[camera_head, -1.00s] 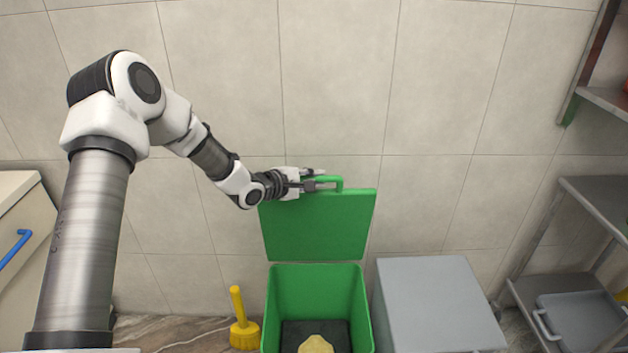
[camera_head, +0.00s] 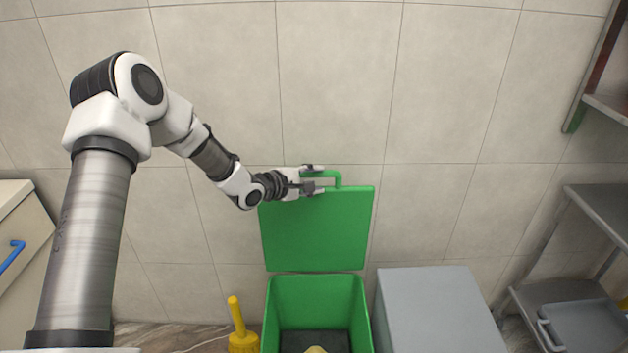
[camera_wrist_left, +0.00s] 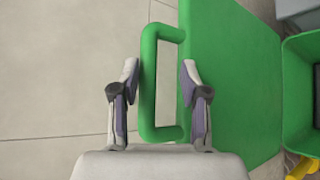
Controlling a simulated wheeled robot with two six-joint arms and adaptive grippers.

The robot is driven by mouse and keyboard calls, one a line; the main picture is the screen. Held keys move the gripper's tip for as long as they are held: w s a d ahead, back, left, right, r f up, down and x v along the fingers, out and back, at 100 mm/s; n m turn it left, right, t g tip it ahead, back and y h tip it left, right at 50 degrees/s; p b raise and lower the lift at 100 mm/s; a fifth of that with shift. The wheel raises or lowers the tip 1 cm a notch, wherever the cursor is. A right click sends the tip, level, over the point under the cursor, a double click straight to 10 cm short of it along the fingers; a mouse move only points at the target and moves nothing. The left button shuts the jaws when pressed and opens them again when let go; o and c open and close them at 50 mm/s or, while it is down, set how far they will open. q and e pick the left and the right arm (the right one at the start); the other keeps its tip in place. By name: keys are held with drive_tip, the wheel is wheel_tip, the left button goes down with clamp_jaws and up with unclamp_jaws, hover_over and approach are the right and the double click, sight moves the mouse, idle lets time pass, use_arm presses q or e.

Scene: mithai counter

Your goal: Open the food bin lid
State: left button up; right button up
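The green food bin (camera_head: 317,300) stands on the floor against the tiled wall, with a little yellow content showing inside. Its green lid (camera_head: 315,235) is raised, standing upright behind the bin's opening. The lid's green handle (camera_head: 338,180) is at the raised edge and also shows in the left wrist view (camera_wrist_left: 148,85). My left gripper (camera_head: 318,180) is at the handle. In the left wrist view its fingers (camera_wrist_left: 160,85) are spread on either side of the handle bar, with gaps visible. My right gripper is not in view.
A grey box (camera_head: 435,305) stands close to the bin's right side. A yellow brush (camera_head: 238,325) is on the floor to its left. Metal shelving (camera_head: 580,290) with a grey tray stands at the right. A cabinet with a blue handle (camera_head: 12,254) is at the left edge.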

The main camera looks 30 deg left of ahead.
use_arm(q)
drive_tip(key=v, duration=1.2)
